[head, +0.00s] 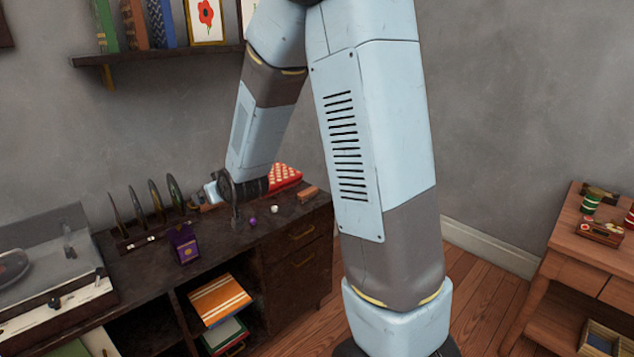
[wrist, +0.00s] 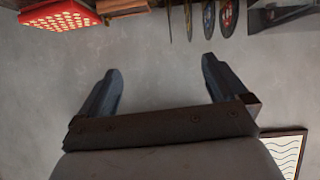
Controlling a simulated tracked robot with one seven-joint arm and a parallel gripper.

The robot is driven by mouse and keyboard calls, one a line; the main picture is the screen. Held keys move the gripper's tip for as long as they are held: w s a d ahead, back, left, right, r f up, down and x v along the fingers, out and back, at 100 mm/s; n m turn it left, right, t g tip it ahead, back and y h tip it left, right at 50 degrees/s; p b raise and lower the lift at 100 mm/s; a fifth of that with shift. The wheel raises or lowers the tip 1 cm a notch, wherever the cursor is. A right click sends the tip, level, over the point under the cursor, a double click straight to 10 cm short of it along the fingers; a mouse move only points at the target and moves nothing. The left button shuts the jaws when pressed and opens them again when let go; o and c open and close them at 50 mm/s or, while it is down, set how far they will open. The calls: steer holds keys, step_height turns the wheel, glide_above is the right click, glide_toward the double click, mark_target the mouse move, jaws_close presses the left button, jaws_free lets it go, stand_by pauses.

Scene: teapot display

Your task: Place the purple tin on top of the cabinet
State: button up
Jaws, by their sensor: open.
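The purple tin (head: 184,243) stands upright on the dark cabinet's top (head: 150,262), close to the front edge and in front of a rack of discs. Nothing touches it that I can see. My gripper (head: 236,208) is over the right part of the cabinet top, to the right of the tin and apart from it. In the wrist view my gripper (wrist: 162,75) has its two fingers spread wide with nothing between them, only grey wall behind. The tin is not visible in the wrist view.
A disc rack (head: 150,235) and a turntable (head: 50,270) stand left on the cabinet. A red tray with pale dots (head: 285,178), a wooden block (head: 308,193) and small purple (head: 253,222) and white (head: 274,209) balls lie right. A wooden table (head: 575,245) stands far right.

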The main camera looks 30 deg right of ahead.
steer(key=s+d+r+m+g+h, duration=0.1)
steer(key=s+d+r, duration=0.3)
steer(key=s+r, duration=0.15)
steer(key=s+d+r+g+h, duration=0.1)
steer(key=s+d+r+g, duration=0.15)
steer(key=s+r, duration=0.35)
steer(key=s+d+r+m+g, duration=0.1)
steer(key=s+d+r, duration=0.1)
steer(key=s, duration=0.9)
steer(key=s+d+r+m+g, duration=0.1)
steer(key=s+d, duration=0.3)
steer(key=s, duration=0.7)
steer(key=shift+s+r+g+h, duration=0.2)
steer(key=shift+r+g+h, duration=0.2)
steer(key=shift+r+g, duration=0.05)
